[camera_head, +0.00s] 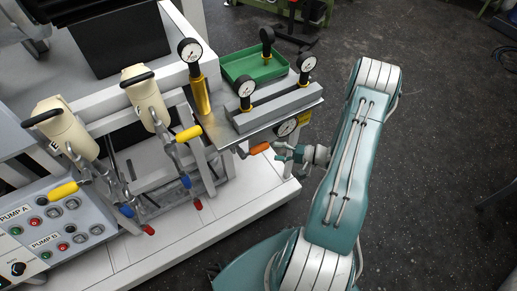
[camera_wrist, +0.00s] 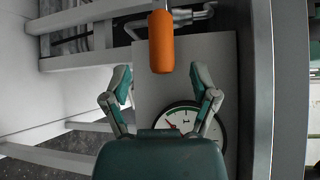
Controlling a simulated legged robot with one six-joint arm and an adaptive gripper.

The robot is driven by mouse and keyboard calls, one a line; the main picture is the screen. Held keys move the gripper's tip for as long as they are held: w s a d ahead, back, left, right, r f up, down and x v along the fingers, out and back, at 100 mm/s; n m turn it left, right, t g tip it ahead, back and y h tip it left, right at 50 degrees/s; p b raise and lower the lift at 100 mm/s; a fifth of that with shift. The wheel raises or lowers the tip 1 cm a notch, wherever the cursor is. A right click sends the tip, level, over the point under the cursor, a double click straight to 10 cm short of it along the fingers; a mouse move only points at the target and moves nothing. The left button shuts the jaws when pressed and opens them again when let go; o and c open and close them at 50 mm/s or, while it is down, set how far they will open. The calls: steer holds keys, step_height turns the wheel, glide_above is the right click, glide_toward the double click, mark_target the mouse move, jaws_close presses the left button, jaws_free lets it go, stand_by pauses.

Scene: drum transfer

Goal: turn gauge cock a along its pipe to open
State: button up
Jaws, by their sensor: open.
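An orange handle (camera_head: 259,148) sticks out at the front edge of the metal bench, level or nearly so, and a dial gauge (camera_head: 286,127) sits close beside it. In the wrist view the orange handle (camera_wrist: 161,42) points down from the top middle, and the gauge (camera_wrist: 186,122) is partly hidden behind my gripper. My gripper (camera_wrist: 161,78) is open and empty, with its fingers on either side of the handle's free end. In the head view my gripper (camera_head: 281,152) is just right of the handle. No label for cock A is readable.
Yellow levers (camera_head: 189,134) and (camera_head: 63,191), blue-tipped and red-tipped levers stand left. A pump panel (camera_head: 55,222) is lower left.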

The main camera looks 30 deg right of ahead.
mark_target(258, 149)
steer(key=x, duration=0.7)
jaws_close()
